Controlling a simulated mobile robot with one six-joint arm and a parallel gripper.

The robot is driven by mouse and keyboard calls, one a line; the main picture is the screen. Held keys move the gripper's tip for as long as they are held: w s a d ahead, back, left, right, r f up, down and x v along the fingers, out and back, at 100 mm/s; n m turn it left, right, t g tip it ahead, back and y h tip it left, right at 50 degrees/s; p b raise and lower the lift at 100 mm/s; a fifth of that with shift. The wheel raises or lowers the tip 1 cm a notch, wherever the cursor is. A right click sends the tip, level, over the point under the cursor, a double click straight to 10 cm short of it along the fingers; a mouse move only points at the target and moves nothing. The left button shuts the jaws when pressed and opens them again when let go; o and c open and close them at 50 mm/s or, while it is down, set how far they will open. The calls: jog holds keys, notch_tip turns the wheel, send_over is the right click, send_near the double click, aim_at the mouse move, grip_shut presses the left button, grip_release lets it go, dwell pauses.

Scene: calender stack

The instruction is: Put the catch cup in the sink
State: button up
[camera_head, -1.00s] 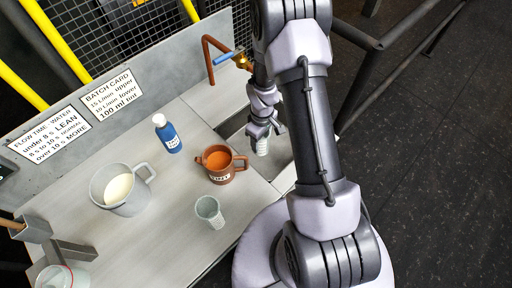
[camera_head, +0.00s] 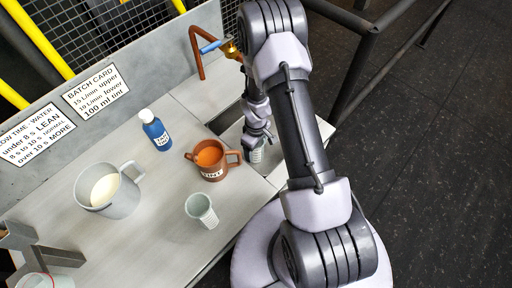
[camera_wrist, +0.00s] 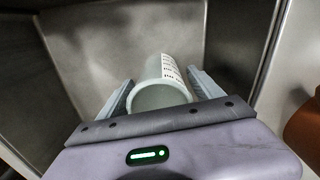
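The catch cup (camera_wrist: 160,96), a pale translucent cup with dark printed marks, is between the fingers of my gripper (camera_wrist: 163,88) in the wrist view. My gripper is shut on it, with one finger on each side. In the head view the cup (camera_head: 257,155) hangs below my gripper (camera_head: 256,137), right of the brown mug. The grey metal sink (camera_wrist: 75,45) surrounds the cup in the wrist view. Whether the cup's base touches the sink floor is hidden. My arm covers part of the sink in the head view.
A copper tap (camera_head: 195,52) with a blue handle rises behind the sink.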

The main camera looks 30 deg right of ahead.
jog(key=shift+r, duration=0.1)
notch_tip(320, 180, up, 12)
jog(key=p, duration=0.5)
